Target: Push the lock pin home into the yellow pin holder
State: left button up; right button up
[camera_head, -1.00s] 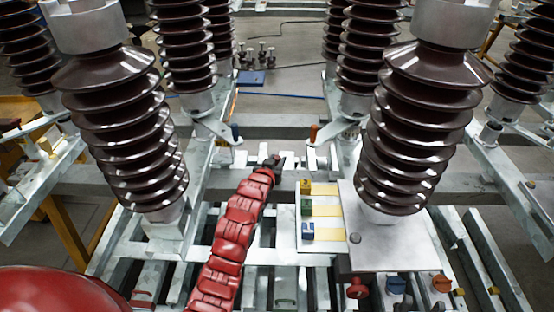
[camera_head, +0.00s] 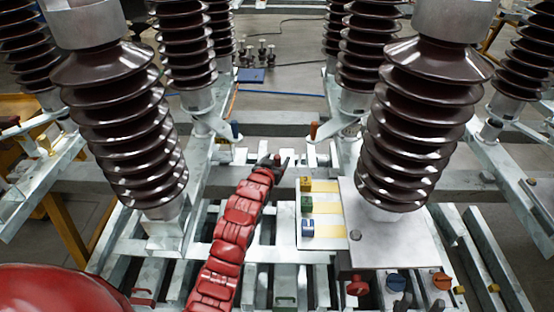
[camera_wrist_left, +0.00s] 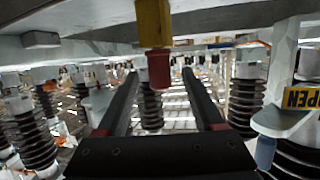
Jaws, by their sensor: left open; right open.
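My left gripper (camera_head: 276,161) is at the end of the red-sleeved arm, over the rails in the middle of the head view. In the left wrist view its two dark fingers (camera_wrist_left: 159,73) are apart. The yellow pin holder (camera_wrist_left: 153,22) hangs at the top of that view, under a grey metal surface. The red lock pin (camera_wrist_left: 159,70) sticks down from it, in line with the gap between the fingers; contact cannot be told. Two dark tips, seemingly my right gripper (camera_head: 419,304), show apart at the bottom edge of the head view.
Brown ribbed insulators (camera_head: 125,130) and (camera_head: 420,130) stand on both sides of my left arm. A plate with yellow, green and blue blocks (camera_head: 307,206) lies right of it. An OPEN sign (camera_wrist_left: 303,98) shows in the wrist view.

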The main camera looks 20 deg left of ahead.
pick_arm(q)
jog(key=v, duration=1.6)
jog(key=shift+s, duration=0.3)
jog(key=shift+r, duration=0.1)
